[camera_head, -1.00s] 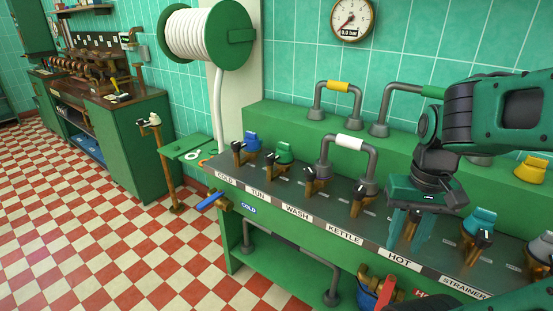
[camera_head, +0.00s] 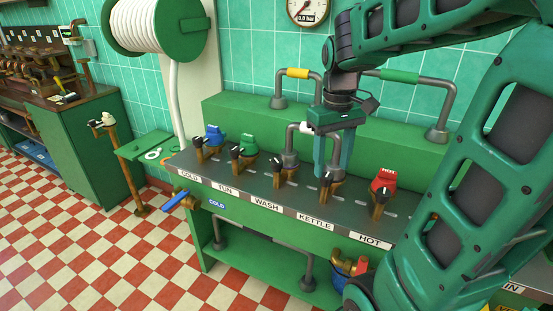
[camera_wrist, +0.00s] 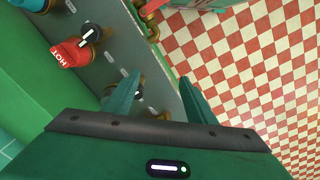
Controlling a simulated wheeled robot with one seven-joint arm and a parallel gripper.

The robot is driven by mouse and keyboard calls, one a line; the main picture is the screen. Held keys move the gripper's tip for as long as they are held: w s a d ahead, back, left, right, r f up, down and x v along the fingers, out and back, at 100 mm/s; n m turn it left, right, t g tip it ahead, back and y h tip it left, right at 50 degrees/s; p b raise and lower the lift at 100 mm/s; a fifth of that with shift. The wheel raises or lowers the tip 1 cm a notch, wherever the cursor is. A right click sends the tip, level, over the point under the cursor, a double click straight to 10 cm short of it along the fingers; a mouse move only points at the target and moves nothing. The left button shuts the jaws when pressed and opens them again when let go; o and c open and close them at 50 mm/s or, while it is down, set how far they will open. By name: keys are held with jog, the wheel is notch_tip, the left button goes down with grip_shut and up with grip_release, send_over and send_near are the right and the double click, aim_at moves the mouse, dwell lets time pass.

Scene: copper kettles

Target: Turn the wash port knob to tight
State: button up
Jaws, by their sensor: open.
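The wash port knob (camera_head: 277,170) is a black knob on a brass valve, behind the WASH label (camera_head: 266,205) on the grey panel. A grey bent pipe (camera_head: 291,145) with a white band rises just behind it. My gripper (camera_head: 332,172) is open and empty, pointing down to the right of the wash knob, by the kettle knob (camera_head: 328,182). I cannot tell whether it touches that knob. In the wrist view my open fingers (camera_wrist: 159,82) flank empty space; a knob is partly hidden behind the left finger.
The tun knob (camera_head: 238,153) with its green cap and the cold knob (camera_head: 200,148) with its blue cap stand to the left. The hot knob (camera_head: 382,200) and red HOT cap (camera_head: 384,180) stand to the right. A yellow-banded pipe (camera_head: 298,74) is behind.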

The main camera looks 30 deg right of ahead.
jog(key=w+a+n, duration=0.1)
jog(key=w+n, duration=0.3)
jog(key=w, duration=0.9)
jog(key=n, duration=0.4)
send_over(276, 161)
notch_tip(276, 161, down, 11)
jog(key=shift+w+d+r, duration=0.1)
jog(key=shift+c, duration=0.6)
